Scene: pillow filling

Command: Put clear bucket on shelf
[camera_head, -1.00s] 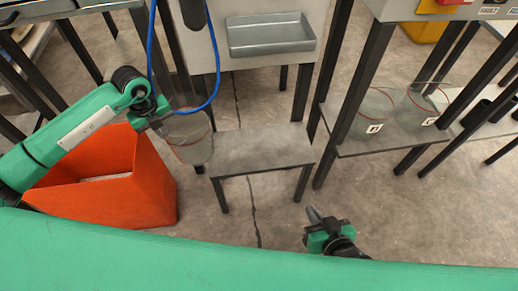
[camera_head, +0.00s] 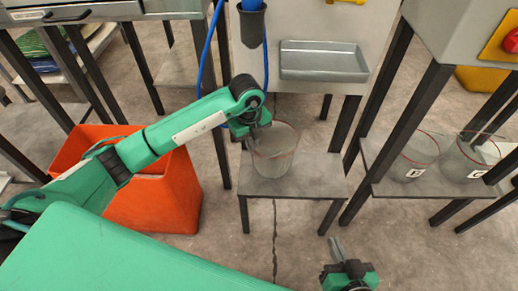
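A clear bucket (camera_head: 276,160) with a red rim is upright at the left part of a low grey stand (camera_head: 322,185) in the middle. Its base appears at the level of the stand top; whether it touches is unclear. My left gripper (camera_head: 252,140) is at the bucket's left rim and appears shut on it; the fingertips are partly hidden. On the right, a grey shelf (camera_head: 405,188) holds two more clear buckets, one at its left (camera_head: 412,158) and one at its right (camera_head: 466,160), each with a label. My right gripper (camera_head: 336,248) is low at the front; its finger gap is unclear.
An orange bin (camera_head: 165,200) stands left, under my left arm. A grey tray (camera_head: 323,62) is on the machine panel behind the stand. A blue hose (camera_head: 265,60) hangs by the panel. Dark table legs stand around. Floor in front of the stand is open.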

